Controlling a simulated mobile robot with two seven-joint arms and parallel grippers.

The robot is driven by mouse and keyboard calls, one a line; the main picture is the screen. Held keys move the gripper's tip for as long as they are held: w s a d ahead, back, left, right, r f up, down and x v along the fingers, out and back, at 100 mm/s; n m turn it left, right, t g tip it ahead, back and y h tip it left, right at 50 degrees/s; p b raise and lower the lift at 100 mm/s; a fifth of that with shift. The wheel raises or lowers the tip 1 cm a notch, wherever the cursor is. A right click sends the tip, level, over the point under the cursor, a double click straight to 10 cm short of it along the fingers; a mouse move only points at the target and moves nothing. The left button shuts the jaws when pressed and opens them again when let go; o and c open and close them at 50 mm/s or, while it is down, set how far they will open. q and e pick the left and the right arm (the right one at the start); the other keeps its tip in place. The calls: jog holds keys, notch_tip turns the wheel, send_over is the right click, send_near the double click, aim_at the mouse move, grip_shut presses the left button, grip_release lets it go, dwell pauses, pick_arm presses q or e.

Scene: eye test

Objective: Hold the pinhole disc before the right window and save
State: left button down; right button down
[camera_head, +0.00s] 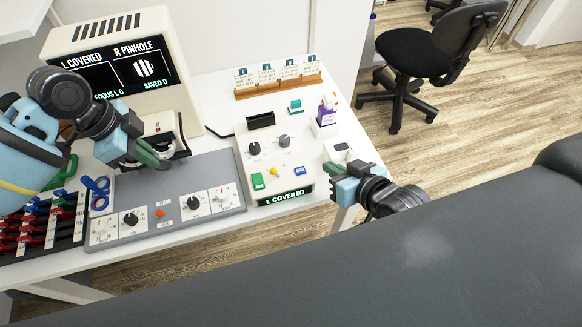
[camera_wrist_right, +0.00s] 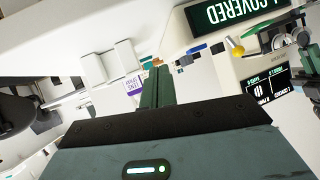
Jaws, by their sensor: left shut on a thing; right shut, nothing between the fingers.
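The tester (camera_head: 150,85) stands at the back left; its screen (camera_head: 118,68) reads L COVERED, R PINHOLE, SAVED 0, with a striped round picture on the right half. My left gripper (camera_head: 157,160) is at the tester's front, below the screen, shut on the pinhole disc, which is mostly hidden by the fingers and the dark window parts. The control box (camera_head: 262,150) shows L COVERED, with a green button (camera_head: 258,181), a yellow knob (camera_head: 273,171) and a blue button (camera_head: 299,170). My right gripper (camera_head: 332,168) is shut and empty, right of the box; its fingers (camera_wrist_right: 158,85) show in the wrist view.
A grey panel with dials (camera_head: 160,213) lies in front of the tester. A black chair (camera_head: 425,50) is beyond the table.

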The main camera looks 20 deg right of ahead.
jog(key=w+a+r+n+g+y, duration=0.25)
jog(key=a+r+n, duration=0.2)
jog(key=n, duration=0.25)
notch_tip(320, 180, up, 7)
jog(key=n+g, duration=0.3)
jog(key=n, duration=0.6)
send_over(306, 172)
jog(key=shift+a+f+t, duration=0.1)
jog(key=shift+f+t, duration=0.1)
jog(key=shift+t, duration=0.05)
jog(key=shift+f, duration=4.4)
jog(key=shift+f, duration=0.25)
jog(key=shift+f, duration=0.2)
